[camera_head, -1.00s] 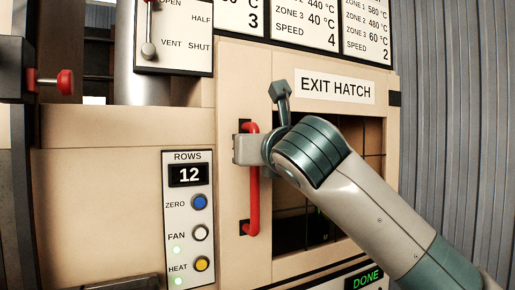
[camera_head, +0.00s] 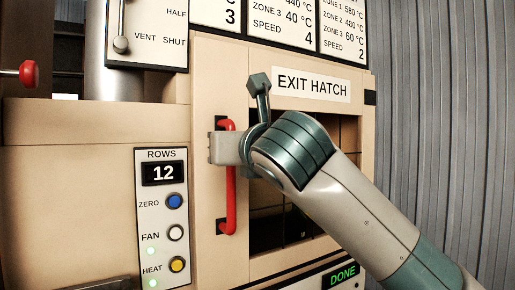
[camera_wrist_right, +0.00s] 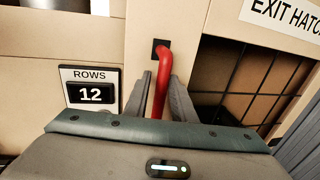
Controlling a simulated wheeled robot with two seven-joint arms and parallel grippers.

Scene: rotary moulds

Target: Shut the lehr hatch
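The lehr's exit hatch shows as a cream panel with a red upright bar handle (camera_head: 231,200), left of a dark opening (camera_head: 282,215) under an EXIT HATCH sign. Dark grid lines show inside the opening, so it stands uncovered. My right gripper (camera_head: 228,148) is at the upper part of the handle. In the right wrist view its two fingers lie close on either side of the red handle (camera_wrist_right: 164,75) and appear shut on it. My right wrist and forearm hide part of the opening. My left gripper is not in view.
Left of the handle is a ROWS panel (camera_head: 162,215) reading 12, with several buttons. A lever plate (camera_head: 147,40) is above it, and a red knob (camera_head: 29,73) is at far left. A green DONE display (camera_head: 341,275) sits below the opening. A corrugated wall (camera_head: 440,120) is at right.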

